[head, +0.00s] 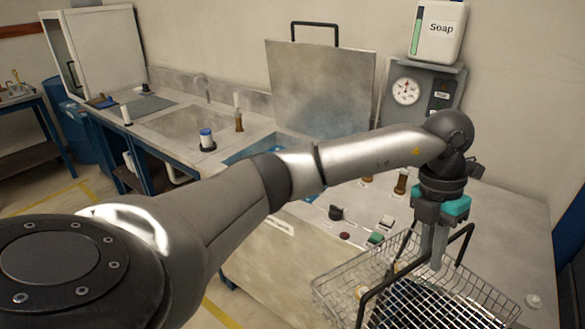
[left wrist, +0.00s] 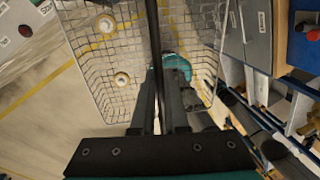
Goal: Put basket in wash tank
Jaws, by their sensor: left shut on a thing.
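The wire basket (head: 335,292) is at the lower right in the head view, in front of the bench's right end. My left gripper (head: 437,262) points down at its black handle (head: 464,243) and is shut on it. In the left wrist view the black handle bar (left wrist: 153,50) runs between the fingers (left wrist: 160,112), with the wire mesh (left wrist: 85,60) around them. Round pale pieces (left wrist: 122,79) lie in the basket. The wash tank (head: 262,146) shows a blue interior behind my arm, its metal lid (head: 320,88) raised. My arm hides much of the tank.
A control panel with buttons (head: 375,239) and a knob (head: 336,213) lies right of the tank. A soap dispenser (head: 437,32) hangs above a gauge box (head: 407,90). A sink (head: 185,128) and several small bottles stand left. Floor shows below the bench.

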